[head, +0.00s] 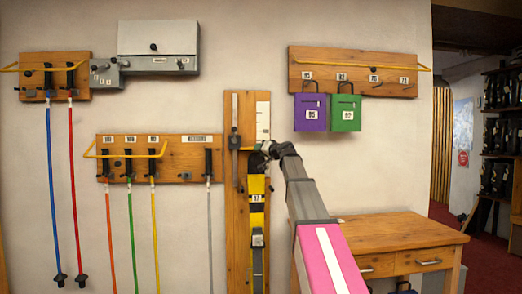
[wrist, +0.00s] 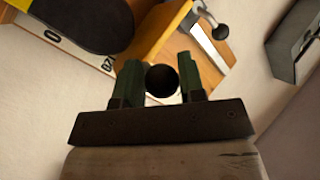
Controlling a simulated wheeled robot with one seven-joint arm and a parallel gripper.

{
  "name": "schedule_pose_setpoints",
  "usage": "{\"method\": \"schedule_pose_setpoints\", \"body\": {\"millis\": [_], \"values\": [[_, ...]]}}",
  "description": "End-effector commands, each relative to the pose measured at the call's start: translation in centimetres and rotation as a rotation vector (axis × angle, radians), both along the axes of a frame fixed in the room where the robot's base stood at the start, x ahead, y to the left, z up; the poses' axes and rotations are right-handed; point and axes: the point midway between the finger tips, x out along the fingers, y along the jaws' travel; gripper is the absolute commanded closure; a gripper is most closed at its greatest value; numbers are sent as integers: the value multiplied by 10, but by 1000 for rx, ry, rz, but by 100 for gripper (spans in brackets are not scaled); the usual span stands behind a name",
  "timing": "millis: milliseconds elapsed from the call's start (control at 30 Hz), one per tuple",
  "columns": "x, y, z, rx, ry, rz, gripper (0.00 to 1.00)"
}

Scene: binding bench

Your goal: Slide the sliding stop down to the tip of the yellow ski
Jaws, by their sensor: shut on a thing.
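The yellow ski (head: 256,188), marked 17, stands upright on a wooden board in the head view. Its yellow and black end (wrist: 85,20) fills the upper left of the wrist view. My gripper (head: 267,151) is at the ski's upper end. In the wrist view my gripper (wrist: 162,80) is shut on a dark round knob (wrist: 162,79). A yellow-orange plate (wrist: 160,32), seemingly the sliding stop, lies just beyond the knob, close to the ski's dark end. I cannot tell whether they touch. My gripper partly hides the stop in the head view.
A white scale (head: 263,120) and a grey rail (head: 235,135) are on the board (head: 234,220). Purple (head: 310,113) and green (head: 345,114) boxes hang at right above a wooden table (head: 395,235). Ski poles hang at left.

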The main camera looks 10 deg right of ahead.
Motion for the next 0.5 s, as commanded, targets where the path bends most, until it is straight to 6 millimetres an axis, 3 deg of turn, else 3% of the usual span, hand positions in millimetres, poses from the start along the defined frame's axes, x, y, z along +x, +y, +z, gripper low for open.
{"method": "schedule_pose_setpoints", "body": {"millis": [67, 100, 167, 500], "values": [[-1, 2, 0, 0, 1, 6, 100], [-1, 2, 0, 0, 1, 6, 57], [-1, 2, 0, 0, 1, 6, 42], [-2, 0, 0, 0, 0, 2, 42]]}}
